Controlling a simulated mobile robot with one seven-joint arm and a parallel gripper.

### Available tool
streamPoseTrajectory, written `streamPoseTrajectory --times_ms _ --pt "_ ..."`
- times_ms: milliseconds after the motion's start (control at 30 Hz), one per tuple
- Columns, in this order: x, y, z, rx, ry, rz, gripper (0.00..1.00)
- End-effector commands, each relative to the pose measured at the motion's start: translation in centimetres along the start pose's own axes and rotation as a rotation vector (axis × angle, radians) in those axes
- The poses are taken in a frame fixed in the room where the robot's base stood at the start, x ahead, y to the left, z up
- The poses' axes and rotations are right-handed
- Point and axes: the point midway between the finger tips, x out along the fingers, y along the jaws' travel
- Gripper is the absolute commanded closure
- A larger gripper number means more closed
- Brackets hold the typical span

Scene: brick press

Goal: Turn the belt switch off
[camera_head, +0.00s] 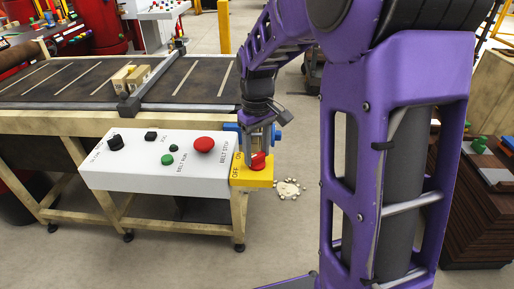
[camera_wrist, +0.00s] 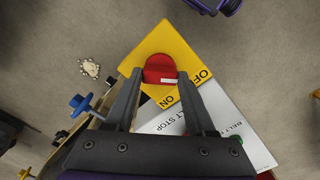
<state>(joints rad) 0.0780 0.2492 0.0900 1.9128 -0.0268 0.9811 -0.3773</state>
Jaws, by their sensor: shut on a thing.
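The belt switch is a red round knob (camera_head: 259,161) on a yellow plate (camera_head: 262,180) at the right end of the white control panel. In the wrist view the red knob (camera_wrist: 158,66) sits between my two fingers, with a white mark near its lower right edge. The yellow plate (camera_wrist: 140,52) carries the words OFF and ON; the mark lies on the side towards OFF, though its exact pointing is hard to tell. My gripper (camera_head: 259,151) reaches down from above and is shut on the knob; it also shows in the wrist view (camera_wrist: 160,76).
The white panel (camera_head: 132,178) has a large red belt stop button (camera_head: 204,145), a green button (camera_head: 167,160) and black knobs to the left. Behind it runs the conveyor belt (camera_head: 60,82) with pale bricks (camera_head: 130,77) on it. A blue fitting (camera_head: 277,132) is close behind my gripper.

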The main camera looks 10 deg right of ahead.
Motion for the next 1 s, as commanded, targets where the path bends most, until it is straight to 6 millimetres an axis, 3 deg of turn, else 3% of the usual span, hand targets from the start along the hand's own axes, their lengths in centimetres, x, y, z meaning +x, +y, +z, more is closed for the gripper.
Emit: streamPoseTrajectory --times_ms 733,767,900,1000 --pt "-0.05 0.02 -0.05 -0.088 0.002 0.001 1.00" --pt "-0.05 0.02 -0.05 -0.088 0.002 0.001 0.42" --pt "-0.04 0.02 -0.03 -0.087 0.001 0.001 0.16" --pt "-0.03 0.01 -0.02 -0.086 0.001 0.001 0.15"
